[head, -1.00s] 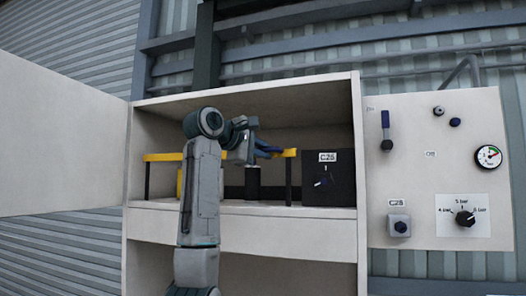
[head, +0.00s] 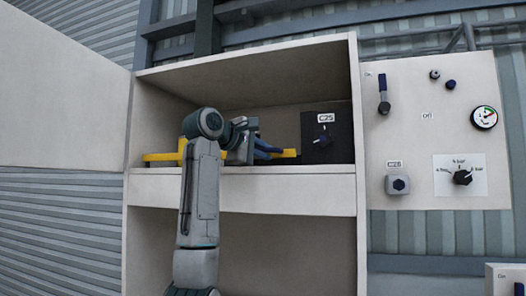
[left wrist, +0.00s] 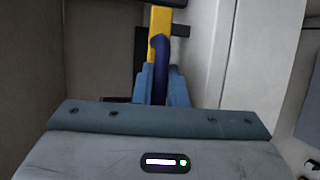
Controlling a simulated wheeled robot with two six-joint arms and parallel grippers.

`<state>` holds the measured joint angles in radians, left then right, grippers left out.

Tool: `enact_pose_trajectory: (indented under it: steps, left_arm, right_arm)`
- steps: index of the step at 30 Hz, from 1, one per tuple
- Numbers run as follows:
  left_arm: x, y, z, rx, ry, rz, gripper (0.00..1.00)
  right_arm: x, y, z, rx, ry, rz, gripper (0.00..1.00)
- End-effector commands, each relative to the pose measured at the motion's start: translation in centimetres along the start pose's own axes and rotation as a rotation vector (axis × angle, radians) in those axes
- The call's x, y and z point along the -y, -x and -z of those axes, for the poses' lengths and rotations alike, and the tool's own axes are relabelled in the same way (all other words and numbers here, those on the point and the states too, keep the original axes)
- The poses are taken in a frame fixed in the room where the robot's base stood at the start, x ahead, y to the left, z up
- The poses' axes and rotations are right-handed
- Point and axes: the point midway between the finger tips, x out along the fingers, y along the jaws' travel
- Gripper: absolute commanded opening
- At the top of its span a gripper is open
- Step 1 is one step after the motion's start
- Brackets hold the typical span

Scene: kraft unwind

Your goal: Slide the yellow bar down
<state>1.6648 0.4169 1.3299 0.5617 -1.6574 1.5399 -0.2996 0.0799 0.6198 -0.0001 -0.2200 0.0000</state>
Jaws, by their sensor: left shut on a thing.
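The yellow bar (head: 161,157) lies level and low inside the open cabinet, close above the shelf floor. Its right end shows beside the black C25 box. My left gripper (head: 262,150) is in front of the bar, right of its middle. In the left wrist view the blue fingers (left wrist: 161,88) are shut around a dark blue curved handle (left wrist: 159,50) on the yellow bar (left wrist: 159,20). My left arm hides the middle of the bar. My right gripper is not in view.
The black C25 box (head: 327,137) stands at the shelf's right end, against the side wall. A panel (head: 410,140) with knobs, a lever and a gauge (head: 484,117) hangs to the right. The cabinet door (head: 60,95) stands open at left. The shelf's front edge (head: 290,188) is below the gripper.

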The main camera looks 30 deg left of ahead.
Motion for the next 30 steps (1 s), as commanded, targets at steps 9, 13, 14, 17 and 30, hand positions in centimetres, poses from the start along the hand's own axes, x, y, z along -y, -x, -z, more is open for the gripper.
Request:
enact_pose_trajectory:
  steps: [9, 13, 14, 17, 30]
  left_arm:
    - [-0.3, 0.1, 0.0, -0.001, 0.000, -0.003, 0.32]
    - [-0.2, 0.1, 0.0, 0.000, 0.000, -0.003, 0.34]
    - [-0.2, 0.1, 0.0, 0.000, 0.000, -0.003, 0.34]
    - [-0.2, 0.1, 0.0, 0.000, 0.000, -0.003, 0.34]
    - [0.1, 6.4, 0.1, -0.001, -0.002, -0.008, 0.34]
  right_arm:
    - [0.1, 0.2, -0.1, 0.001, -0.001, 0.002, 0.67]
    - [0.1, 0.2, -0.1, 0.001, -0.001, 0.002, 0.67]
    - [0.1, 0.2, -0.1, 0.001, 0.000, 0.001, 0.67]
    - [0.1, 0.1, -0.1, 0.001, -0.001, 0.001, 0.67]
    - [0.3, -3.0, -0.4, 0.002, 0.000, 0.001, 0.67]
